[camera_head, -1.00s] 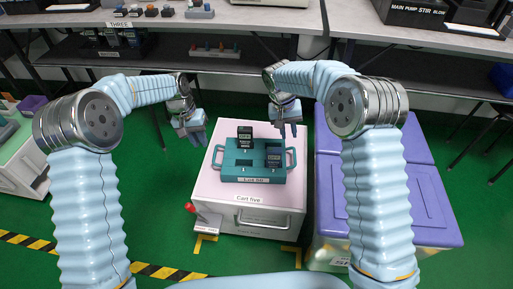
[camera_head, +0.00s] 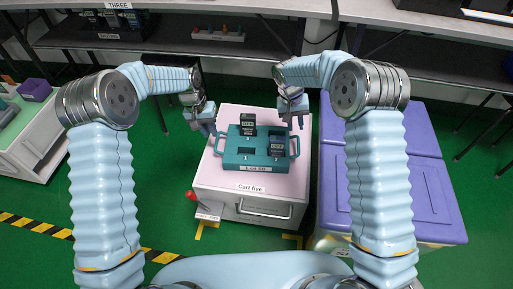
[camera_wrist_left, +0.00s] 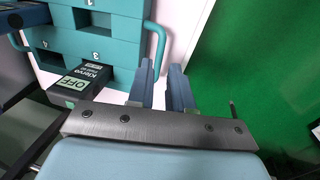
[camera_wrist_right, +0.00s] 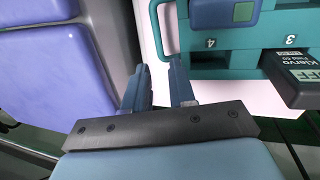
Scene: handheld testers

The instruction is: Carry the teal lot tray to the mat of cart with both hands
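The teal lot tray (camera_head: 262,163) lies flat on the pink mat (camera_head: 290,183) on top of the cart labelled Cart five (camera_head: 228,203). One dark tester (camera_head: 248,122) stands in a back slot and another (camera_head: 277,147) in a front right slot. My left gripper (camera_head: 207,125) is open and empty, close to the tray's left handle; the handle also shows in the left wrist view (camera_wrist_left: 158,40), beside the fingers (camera_wrist_left: 163,78). My right gripper (camera_head: 294,118) is open and empty near the right handle, which the right wrist view (camera_wrist_right: 157,30) shows just beyond the fingers (camera_wrist_right: 157,75).
Purple-lidded bins (camera_head: 390,190) stand close to the cart's right side. A red-knobbed lever (camera_head: 191,195) sits at its front left corner. A shelved bench (camera_head: 250,50) runs behind.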

